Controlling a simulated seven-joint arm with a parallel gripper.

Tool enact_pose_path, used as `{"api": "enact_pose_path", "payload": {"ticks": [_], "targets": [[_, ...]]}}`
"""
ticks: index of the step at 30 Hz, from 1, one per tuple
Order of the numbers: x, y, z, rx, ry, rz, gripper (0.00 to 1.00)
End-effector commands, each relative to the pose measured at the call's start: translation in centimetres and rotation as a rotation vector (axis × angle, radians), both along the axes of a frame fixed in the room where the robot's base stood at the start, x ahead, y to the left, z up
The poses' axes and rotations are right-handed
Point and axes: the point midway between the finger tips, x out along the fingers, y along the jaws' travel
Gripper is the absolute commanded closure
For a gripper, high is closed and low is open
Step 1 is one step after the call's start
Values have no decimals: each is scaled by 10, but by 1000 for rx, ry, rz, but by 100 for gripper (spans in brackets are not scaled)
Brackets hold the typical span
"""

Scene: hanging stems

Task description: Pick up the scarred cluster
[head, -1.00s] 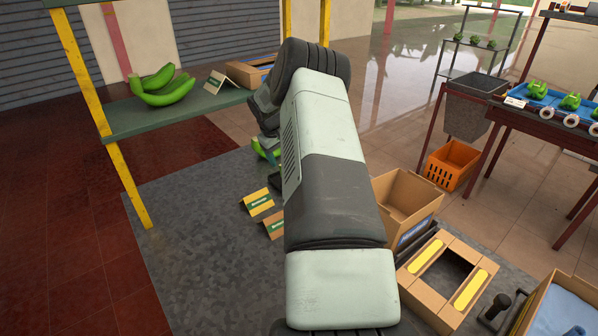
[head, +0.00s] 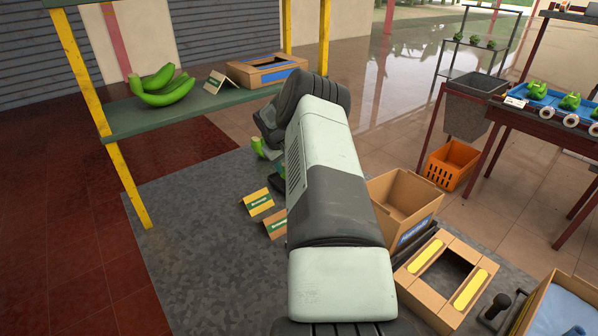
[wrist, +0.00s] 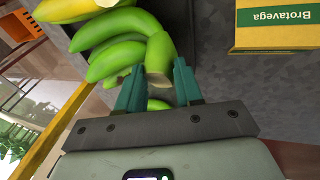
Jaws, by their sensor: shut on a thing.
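A green banana cluster (wrist: 118,48) fills the upper left of the wrist view, its fruits fanning left from a thick cut end. My gripper (wrist: 158,70) has its two teal fingers closed on either side of that thick end. I cannot make out a clear scar on the held cluster. In the head view only a small green piece of it (head: 257,147) shows beside my wrist; the arm hides the rest. Another green banana cluster (head: 163,88) lies on the green shelf at the left.
The green shelf (head: 140,122) has yellow posts, a small sign and a cardboard tray (head: 262,73). Two label cards (head: 258,201) stand on the grey mat. An open carton (head: 405,200) and a cut-out box (head: 445,275) stand right of my arm. A yellow fruit (wrist: 70,9) shows in the wrist view.

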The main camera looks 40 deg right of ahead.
Motion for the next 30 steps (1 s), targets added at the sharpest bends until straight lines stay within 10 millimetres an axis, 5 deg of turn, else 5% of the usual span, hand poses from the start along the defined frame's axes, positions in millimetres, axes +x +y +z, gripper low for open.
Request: {"api": "enact_pose_path", "payload": {"ticks": [4, 16, 30], "targets": [[0, -1, 0, -1, 0, 0, 100], [1, -2, 9, -5, -3, -1, 100], [1, -2, 89, -5, -6, 0, 100]]}}
